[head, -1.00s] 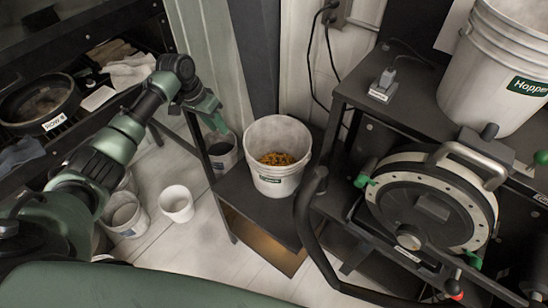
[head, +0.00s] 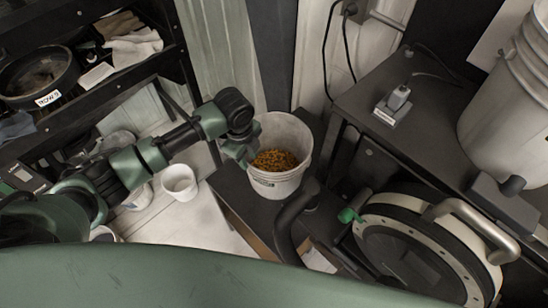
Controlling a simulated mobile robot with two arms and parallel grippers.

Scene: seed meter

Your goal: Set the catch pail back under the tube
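The catch pail (head: 281,188), a white bucket with yellow-orange seed (head: 273,161) inside, stands upright on a low dark shelf in the middle of the head view. A thick black curved tube (head: 285,232) shows in front and to the right of the pail. Where its lower end lies is hidden by my green body. My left gripper (head: 243,158) is at the pail's left rim, pointing down. Its fingertips overlap the rim in the picture, and I cannot tell whether they touch or how wide they are. My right gripper is not in view.
The round meter (head: 415,250) with a metal handle stands at right, below a shelf with a large white hopper (head: 510,100). Small white pots, including one (head: 179,182), stand on the floor at left. A dark rack (head: 85,118) holds a pan and cloths.

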